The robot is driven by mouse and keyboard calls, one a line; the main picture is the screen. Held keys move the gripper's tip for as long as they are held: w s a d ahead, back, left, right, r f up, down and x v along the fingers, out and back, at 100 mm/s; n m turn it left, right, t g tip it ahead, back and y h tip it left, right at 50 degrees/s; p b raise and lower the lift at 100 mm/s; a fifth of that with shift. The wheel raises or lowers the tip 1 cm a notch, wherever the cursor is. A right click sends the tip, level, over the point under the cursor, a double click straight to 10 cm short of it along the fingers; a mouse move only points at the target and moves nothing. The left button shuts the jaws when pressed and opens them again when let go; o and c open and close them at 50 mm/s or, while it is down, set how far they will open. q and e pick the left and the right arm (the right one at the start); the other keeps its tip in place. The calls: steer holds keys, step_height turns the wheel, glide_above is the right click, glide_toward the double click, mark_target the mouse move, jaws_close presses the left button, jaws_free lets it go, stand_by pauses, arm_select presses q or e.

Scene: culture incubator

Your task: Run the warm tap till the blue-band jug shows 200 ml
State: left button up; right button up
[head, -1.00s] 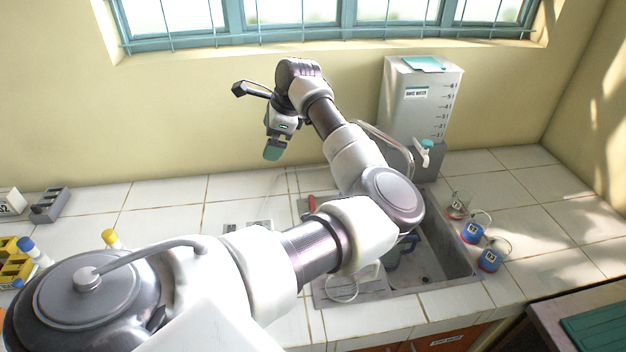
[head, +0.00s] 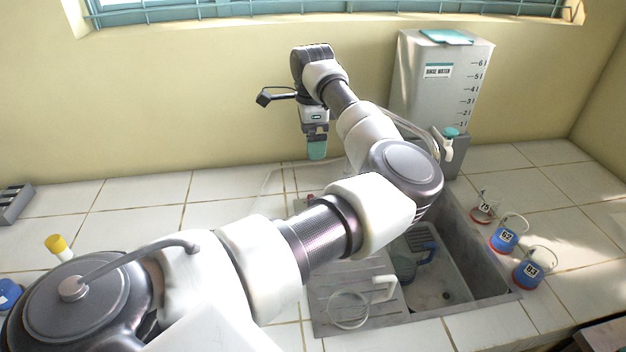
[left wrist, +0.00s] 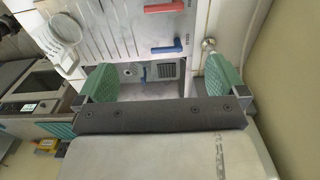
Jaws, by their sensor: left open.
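A bluish jug (head: 403,268) with a blue handle stands in the grey sink (head: 480,285), partly hidden by my left arm; I cannot make out its band or water level. A clear jug (head: 348,310) with a pale handle is on the drainboard; it also shows in the left wrist view (left wrist: 60,38). In the left wrist view a red tap lever (left wrist: 165,7) and a blue tap lever (left wrist: 167,47) lie beyond my fingers. My left gripper (head: 317,150) is open and empty behind the sink; its green fingers show apart in the left wrist view (left wrist: 161,78). My right gripper is out of view.
A rinse water tank (head: 440,85) with a small spigot (head: 449,145) stands behind the sink. Several small labelled containers, one of them blue (head: 505,236), stand right of the sink. A yellow-capped tube (head: 58,246) is at left. The tiled counter behind my arm is mostly clear.

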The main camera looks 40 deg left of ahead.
arm_select(q)
steer(key=f+b, duration=0.2)
steer(key=f, duration=0.5)
steer(key=f+b, duration=0.2)
steer(key=f, duration=0.4)
steer(key=f+b, duration=0.2)
steer(key=f, duration=0.5)
steer(key=shift+w+a+f, duration=0.3)
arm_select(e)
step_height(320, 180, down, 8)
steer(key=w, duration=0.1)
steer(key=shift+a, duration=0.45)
